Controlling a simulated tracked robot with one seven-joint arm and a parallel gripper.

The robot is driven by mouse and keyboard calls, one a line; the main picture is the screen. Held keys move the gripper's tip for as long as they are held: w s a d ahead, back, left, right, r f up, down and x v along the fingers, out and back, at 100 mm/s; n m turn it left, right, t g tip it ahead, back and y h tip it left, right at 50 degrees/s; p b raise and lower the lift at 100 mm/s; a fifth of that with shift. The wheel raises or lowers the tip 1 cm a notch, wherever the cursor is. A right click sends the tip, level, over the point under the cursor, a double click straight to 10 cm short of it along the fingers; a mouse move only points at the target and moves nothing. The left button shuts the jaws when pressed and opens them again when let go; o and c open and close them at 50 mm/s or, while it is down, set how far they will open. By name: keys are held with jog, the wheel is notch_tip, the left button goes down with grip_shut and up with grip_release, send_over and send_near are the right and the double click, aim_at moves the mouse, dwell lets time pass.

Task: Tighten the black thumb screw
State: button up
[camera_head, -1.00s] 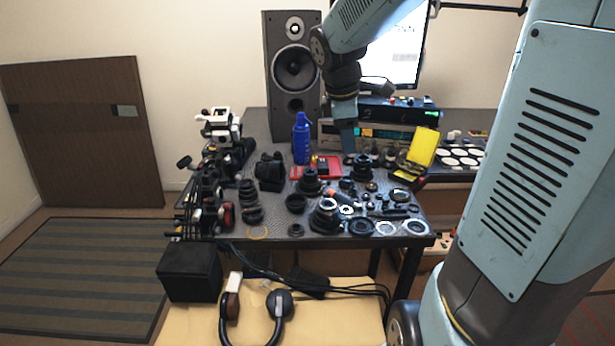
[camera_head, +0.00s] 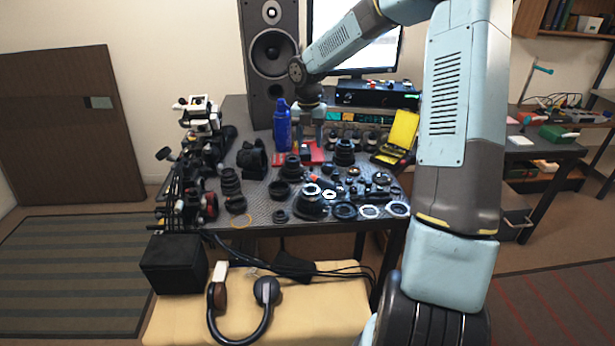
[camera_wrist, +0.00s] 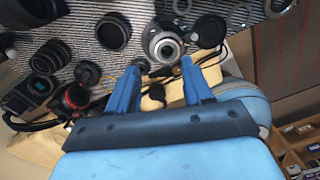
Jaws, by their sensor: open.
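I cannot make out the black thumb screw for certain among the small dark parts in either view. My gripper (camera_wrist: 162,80) is open and empty, its two blue fingers apart in the wrist view. Beyond the fingertips there is a black lens barrel with a silver ring (camera_wrist: 165,44). A small black round part (camera_wrist: 88,74) lies to its left. In the head view my arm reaches over the back of the dark worktable (camera_head: 262,212), its gripper just right of the blue bottle (camera_head: 282,128).
Several lens parts, such as a ringed lens (camera_head: 312,203), crowd the table. A yellow case (camera_head: 401,130) stands open at the right, a speaker (camera_head: 270,62) at the back. Camera rigs (camera_head: 198,118) fill the left edge. Headphones (camera_head: 266,291) lie on the front bench.

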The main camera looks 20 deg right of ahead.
aim_at(309, 179)
jog(key=shift+n, duration=0.7)
jog(key=f, duration=0.5)
jog(key=w+f, duration=0.1)
jog(key=f, duration=0.9)
jog(key=shift+w+d, duration=0.15)
jog(key=shift+w, duration=0.05)
grip_shut()
